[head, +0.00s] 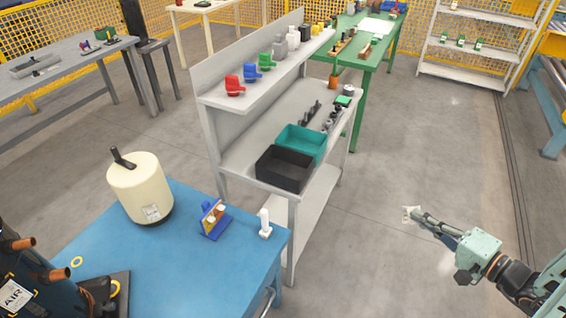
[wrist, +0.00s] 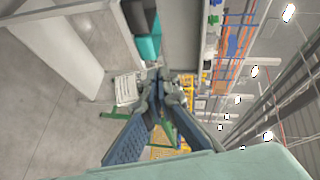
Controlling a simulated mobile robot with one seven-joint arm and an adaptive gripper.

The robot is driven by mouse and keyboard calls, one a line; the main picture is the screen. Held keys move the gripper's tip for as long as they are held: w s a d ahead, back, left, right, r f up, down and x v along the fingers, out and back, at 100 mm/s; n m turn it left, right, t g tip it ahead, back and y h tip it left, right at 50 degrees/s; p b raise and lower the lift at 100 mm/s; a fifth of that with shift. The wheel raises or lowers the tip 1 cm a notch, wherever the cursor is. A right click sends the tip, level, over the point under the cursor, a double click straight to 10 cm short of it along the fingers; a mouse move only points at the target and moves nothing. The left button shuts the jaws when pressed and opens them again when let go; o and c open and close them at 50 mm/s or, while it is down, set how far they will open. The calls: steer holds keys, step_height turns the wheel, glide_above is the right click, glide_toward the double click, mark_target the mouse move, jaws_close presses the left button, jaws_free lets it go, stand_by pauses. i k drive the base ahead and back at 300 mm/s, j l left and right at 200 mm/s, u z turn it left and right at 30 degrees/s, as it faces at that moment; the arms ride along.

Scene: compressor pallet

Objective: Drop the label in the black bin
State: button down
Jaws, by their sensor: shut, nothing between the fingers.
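The black bin (head: 285,178) stands on the middle shelf of the grey shelf unit, in front of a teal bin. Its dark shape also shows at the top of the wrist view (wrist: 143,15). My gripper (head: 420,216) is out over the open floor, to the right of the shelf unit. Its fingers are shut, with their tips together in the wrist view (wrist: 160,92). A small white label (head: 408,213) with printed lines shows right at the fingertips, also in the wrist view (wrist: 126,89). I cannot tell how it is attached there.
The teal bin (head: 314,144) sits behind the black one. Coloured parts stand on the shelf above. A blue table (head: 180,270) with a cream tank (head: 140,190) is at the lower left. A green table (head: 350,58) stands behind. The floor around my gripper is clear.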

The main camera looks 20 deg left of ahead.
mark_target(284, 173)
steer(key=i+l+u, duration=0.3)
steer(key=i, duration=0.15)
steer(key=i+l+u, duration=0.3)
steer(key=i, duration=0.15)
steer(key=j, duration=0.1)
